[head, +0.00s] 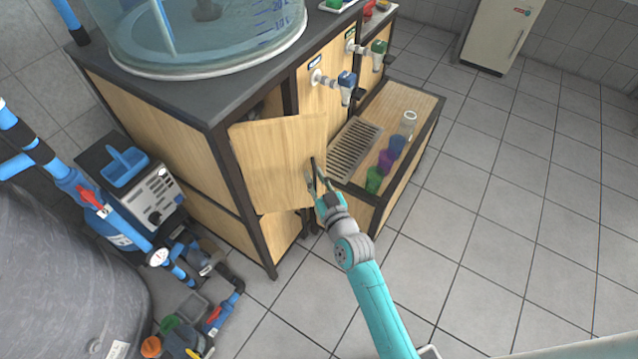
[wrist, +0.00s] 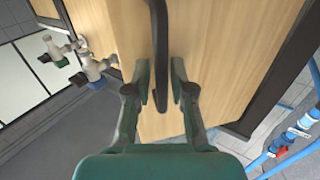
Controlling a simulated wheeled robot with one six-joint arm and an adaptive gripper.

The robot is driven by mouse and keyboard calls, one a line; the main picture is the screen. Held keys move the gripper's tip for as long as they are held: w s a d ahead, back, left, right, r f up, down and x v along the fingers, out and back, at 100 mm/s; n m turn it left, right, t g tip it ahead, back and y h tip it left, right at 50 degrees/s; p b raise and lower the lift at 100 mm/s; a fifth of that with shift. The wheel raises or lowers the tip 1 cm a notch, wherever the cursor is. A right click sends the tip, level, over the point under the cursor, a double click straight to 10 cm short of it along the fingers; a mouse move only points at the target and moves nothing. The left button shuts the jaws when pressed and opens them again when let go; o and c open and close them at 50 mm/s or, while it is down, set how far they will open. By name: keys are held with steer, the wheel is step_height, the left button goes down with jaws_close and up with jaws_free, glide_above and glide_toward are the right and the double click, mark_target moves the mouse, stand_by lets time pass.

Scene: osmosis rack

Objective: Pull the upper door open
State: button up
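The upper door (head: 275,160) is a light wood panel on the dark-framed cabinet. It stands partly open, swung outward, its left edge by the front corner post. Its dark bar handle (wrist: 160,40) runs up the middle of the wrist view, with the wood door face (wrist: 205,50) behind it. My gripper (head: 318,178) is at the door's right side in the head view. Exact finger contact is hard to see.
A water tank (head: 200,35) stands on the cabinet top. Taps (head: 345,82) and a low shelf with a drain grille (head: 354,145) and several coloured cups (head: 386,160) are to the right. Blue pipes and a pump (head: 205,258) stand at the lower left. Tiled floor (head: 490,220) is free at right.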

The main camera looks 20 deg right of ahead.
steer(key=s, duration=1.2)
steer(key=shift+d, duration=0.25)
